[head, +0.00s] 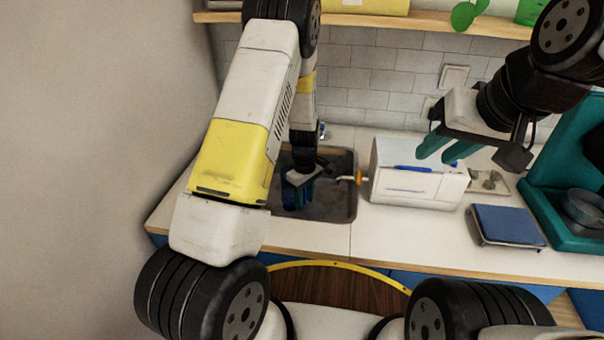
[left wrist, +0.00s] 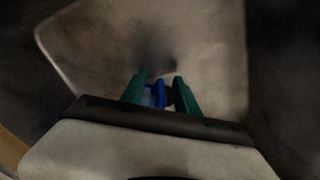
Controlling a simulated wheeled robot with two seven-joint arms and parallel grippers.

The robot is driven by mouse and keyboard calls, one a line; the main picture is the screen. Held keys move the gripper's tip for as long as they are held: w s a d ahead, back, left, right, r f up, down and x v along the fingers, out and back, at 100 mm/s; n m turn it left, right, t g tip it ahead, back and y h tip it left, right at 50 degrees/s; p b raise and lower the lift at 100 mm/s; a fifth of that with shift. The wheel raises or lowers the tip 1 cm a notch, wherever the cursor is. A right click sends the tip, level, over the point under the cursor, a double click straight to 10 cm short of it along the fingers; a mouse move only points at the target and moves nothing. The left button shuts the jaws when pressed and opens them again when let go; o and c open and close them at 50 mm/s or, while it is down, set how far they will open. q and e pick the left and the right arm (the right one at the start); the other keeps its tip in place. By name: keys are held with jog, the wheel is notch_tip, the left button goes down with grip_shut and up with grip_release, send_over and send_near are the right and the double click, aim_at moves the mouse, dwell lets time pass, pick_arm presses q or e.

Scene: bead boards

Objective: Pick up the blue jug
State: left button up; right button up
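The blue jug (head: 289,196) is low in the dark sink, mostly hidden by my left gripper (head: 300,190). In the left wrist view, a blue part of the jug (left wrist: 158,94) shows between the two green fingers of my left gripper (left wrist: 160,90). The fingers stand apart, with a narrow dark gap beside the blue part. The picture is dark, and any contact is hard to make out. My right gripper (head: 447,151) is open and empty, above the counter and the white box.
The sink (head: 343,204) has walls close around my left gripper. Farther right are a blue-topped scale (head: 507,225) and a teal machine (head: 549,205). A shelf (head: 400,20) runs above the tiled wall.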

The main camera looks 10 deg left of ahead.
pick_arm(q)
grip_shut()
dwell(1.4)
